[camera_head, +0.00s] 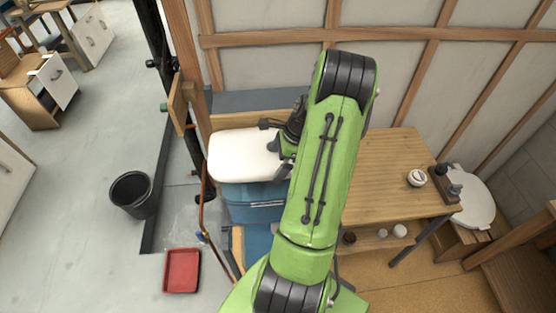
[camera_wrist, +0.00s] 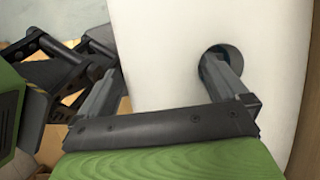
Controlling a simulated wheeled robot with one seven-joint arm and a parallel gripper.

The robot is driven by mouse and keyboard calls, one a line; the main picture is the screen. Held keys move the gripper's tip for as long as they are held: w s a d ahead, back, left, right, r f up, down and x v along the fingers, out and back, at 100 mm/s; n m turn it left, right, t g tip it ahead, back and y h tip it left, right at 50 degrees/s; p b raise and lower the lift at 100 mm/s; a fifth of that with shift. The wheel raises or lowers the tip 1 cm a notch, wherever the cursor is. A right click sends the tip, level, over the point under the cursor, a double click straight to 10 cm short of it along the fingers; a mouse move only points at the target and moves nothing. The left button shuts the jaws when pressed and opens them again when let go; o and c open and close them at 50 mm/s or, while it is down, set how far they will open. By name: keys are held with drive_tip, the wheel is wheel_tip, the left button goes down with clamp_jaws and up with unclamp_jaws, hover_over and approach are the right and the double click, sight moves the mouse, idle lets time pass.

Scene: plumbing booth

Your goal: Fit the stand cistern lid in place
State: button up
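The white cistern lid (camera_head: 240,157) is a rounded slab left of my arm in the head view, above blue things. In the wrist view the lid (camera_wrist: 165,40) fills the middle and has a round hole (camera_wrist: 236,56). My gripper (camera_wrist: 163,80) has one finger reaching into this hole and the other against the lid's left edge, so it appears shut on the strip between. In the head view my gripper (camera_head: 283,146) is at the lid's right end, partly hidden by my arm. I cannot tell what touches the lid's underside. No open cistern is clearly visible.
A wooden table (camera_head: 385,165) stands to the right, with a small white cup-like part (camera_head: 416,178) on it. A round white toilet seat (camera_head: 478,208) is beyond. A black bucket (camera_head: 131,194) and red tray (camera_head: 181,271) are on the floor at left. A framed wall closes the back.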

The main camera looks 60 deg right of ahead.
drive_tip(key=p+v, duration=0.2)
drive_tip(key=v, duration=1.3)
drive_tip(key=shift+r+p, duration=0.3)
drive_tip(key=shift+r, duration=0.1)
drive_tip(key=shift+s, duration=0.1)
drive_tip(key=w+a+r+n+h, duration=0.1)
drive_tip(key=w+a+r+n, duration=0.1)
drive_tip(key=a+n, duration=0.3)
drive_tip(key=w+a+r+n+g+h+b, duration=0.1)
drive_tip(key=w+a+r+n, duration=0.2)
drive_tip(key=a, duration=0.4)
drive_tip(key=w+a+r+n+h, duration=0.1)
drive_tip(key=w+a+r+n, duration=0.1)
drive_tip(key=a+n, duration=0.3)
drive_tip(key=s+a+n+t, duration=0.1)
drive_tip(key=s+a+n, duration=0.4)
drive_tip(key=a+n, duration=0.2)
drive_tip(key=s+a+r+n+t+b, duration=0.1)
drive_tip(key=s+a+n, duration=0.4)
drive_tip(key=a, duration=0.5)
drive_tip(key=n+t, duration=0.1)
drive_tip(key=n, duration=0.1)
drive_tip(key=shift+s+r+n, duration=0.2)
drive_tip(key=shift+r+n, duration=0.1)
drive_tip(key=shift+n, duration=0.1)
